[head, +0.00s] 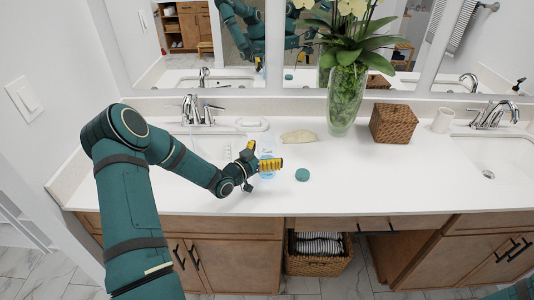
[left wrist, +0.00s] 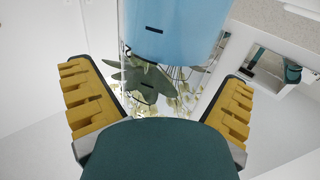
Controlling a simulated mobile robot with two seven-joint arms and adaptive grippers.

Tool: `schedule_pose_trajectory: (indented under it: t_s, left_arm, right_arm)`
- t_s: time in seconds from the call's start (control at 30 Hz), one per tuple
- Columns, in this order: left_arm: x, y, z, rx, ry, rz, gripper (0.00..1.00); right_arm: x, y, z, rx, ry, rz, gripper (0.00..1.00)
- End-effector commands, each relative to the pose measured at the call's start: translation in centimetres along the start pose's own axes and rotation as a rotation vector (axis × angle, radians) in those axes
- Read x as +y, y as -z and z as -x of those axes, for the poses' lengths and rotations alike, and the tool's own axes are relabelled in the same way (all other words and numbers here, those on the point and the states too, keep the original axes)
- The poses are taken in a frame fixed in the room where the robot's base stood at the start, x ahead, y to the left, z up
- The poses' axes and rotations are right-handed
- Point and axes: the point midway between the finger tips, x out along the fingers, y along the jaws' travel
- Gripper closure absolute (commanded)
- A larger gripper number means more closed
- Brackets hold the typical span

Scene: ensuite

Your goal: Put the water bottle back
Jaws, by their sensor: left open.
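The water bottle (head: 267,172), clear with light blue in it, stands on the white counter left of the plant vase. In the left wrist view its blue body (left wrist: 172,28) fills the top middle, between the lines of the two yellow fingers. My left gripper (head: 260,162) is open at the bottle, with a finger on either side and partly covering it. From these views I cannot tell whether the fingers touch it. My right gripper is out of view.
A round teal object (head: 302,174) lies just right of the bottle. A glass vase with orchids (head: 344,100), a woven box (head: 393,124) and a white cup (head: 442,120) stand further right. Sinks lie left and right. The counter's front middle (head: 360,190) is clear.

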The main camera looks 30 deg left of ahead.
Motion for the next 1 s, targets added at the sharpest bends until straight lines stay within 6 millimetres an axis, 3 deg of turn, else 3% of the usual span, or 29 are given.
schedule_pose_trajectory:
  t_s: [0.17,0.7,1.0]
  left_arm:
    - [0.0,0.5,0.0,0.000,0.000,0.000,0.01]
    - [-0.1,0.3,10.1,-0.002,0.002,0.000,0.01]
    - [0.0,0.3,12.0,0.000,0.000,0.000,0.01]
  right_arm:
    - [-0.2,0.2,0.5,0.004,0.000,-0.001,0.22]
    - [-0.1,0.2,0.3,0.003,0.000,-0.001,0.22]
    - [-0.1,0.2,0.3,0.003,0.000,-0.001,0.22]
